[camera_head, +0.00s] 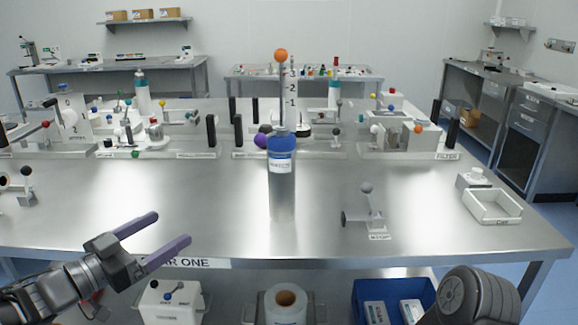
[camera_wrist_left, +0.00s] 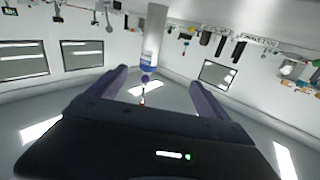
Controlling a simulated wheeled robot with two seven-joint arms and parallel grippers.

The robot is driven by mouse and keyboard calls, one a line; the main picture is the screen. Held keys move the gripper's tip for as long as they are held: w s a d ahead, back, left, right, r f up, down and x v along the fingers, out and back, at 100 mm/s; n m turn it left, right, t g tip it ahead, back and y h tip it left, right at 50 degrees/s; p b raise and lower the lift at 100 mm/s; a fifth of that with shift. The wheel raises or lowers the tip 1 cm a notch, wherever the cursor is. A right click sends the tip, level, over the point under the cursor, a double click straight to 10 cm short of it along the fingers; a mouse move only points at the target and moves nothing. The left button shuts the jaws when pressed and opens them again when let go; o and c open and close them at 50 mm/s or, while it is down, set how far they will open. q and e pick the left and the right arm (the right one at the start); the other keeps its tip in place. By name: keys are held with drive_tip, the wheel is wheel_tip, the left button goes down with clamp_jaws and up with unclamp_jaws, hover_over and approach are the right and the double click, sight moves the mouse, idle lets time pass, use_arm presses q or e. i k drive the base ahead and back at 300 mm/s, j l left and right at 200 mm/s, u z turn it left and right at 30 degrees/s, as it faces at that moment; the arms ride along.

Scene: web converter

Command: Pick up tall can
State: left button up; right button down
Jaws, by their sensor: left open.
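The tall can (camera_head: 282,195) is a grey cylinder with a blue top and a white label. It stands upright near the front middle of the steel table in the head view. A pale upright cylinder (camera_wrist_left: 154,38) beyond my fingers in the left wrist view appears to be the same can. My left gripper (camera_head: 168,230) is open and empty, at the table's front edge, left of the can and apart from it. Its two purple fingers also show spread in the left wrist view (camera_wrist_left: 158,80). My right gripper is not in view.
A small grey lever stand (camera_head: 368,210) and a white tray (camera_head: 492,206) are right of the can. Several devices, black posts and a numbered stand with an orange ball (camera_head: 281,56) are behind it. The steel table (camera_head: 170,205) is clear left of the can.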

sight(281, 151)
drive_tip(key=i+l, duration=0.3)
drive_tip(key=l, duration=0.15)
drive_tip(key=i+l, duration=0.3)
drive_tip(key=l, duration=0.15)
